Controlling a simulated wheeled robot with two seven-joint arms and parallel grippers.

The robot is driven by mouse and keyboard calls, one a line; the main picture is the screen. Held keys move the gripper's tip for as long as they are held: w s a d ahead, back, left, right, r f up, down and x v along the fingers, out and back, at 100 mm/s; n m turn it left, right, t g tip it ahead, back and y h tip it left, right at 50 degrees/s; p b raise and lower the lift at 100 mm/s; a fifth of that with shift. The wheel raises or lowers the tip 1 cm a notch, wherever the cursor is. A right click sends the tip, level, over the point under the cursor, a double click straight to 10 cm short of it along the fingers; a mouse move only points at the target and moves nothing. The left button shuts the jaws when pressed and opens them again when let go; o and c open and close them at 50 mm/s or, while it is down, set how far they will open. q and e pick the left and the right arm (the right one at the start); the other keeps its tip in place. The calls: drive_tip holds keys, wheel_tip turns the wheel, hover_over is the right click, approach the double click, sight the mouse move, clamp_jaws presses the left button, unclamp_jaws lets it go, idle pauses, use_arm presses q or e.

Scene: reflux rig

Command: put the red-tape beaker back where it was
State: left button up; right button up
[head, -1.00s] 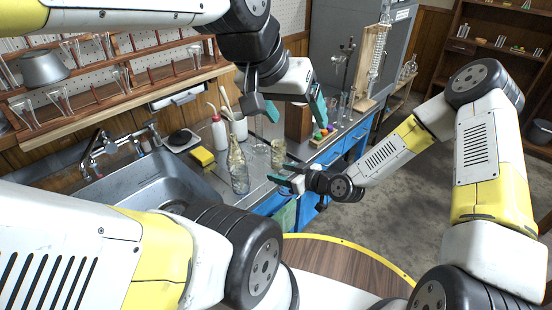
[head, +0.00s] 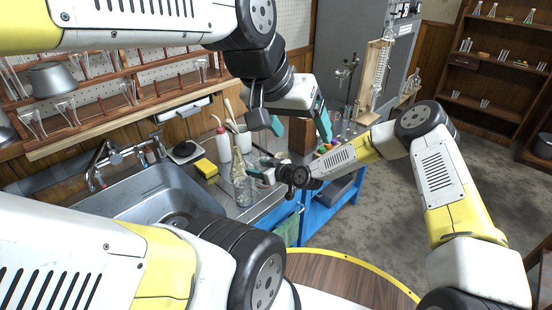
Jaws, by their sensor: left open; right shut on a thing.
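My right gripper (head: 262,171) is low over the counter beside the sink, just right of a clear glass bottle (head: 242,184). It is shut on a small clear glass beaker (head: 265,183), mostly hidden behind the fingers. I cannot make out red tape on it, nor whether it touches the counter. Another glass vessel (head: 283,158) shows partly behind my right gripper. My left gripper (head: 301,124) hangs above and behind the right one, open and empty, fingers pointing down.
The sink (head: 150,195) is at the left, with a yellow sponge (head: 205,168) at its edge. The floor at right is clear.

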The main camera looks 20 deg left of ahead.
drive_tip(key=shift+f, duration=0.9)
drive_tip(key=shift+f, duration=0.1)
drive_tip(key=o, duration=1.6)
drive_tip(key=shift+c, duration=0.2)
drive_tip(key=v, duration=1.2)
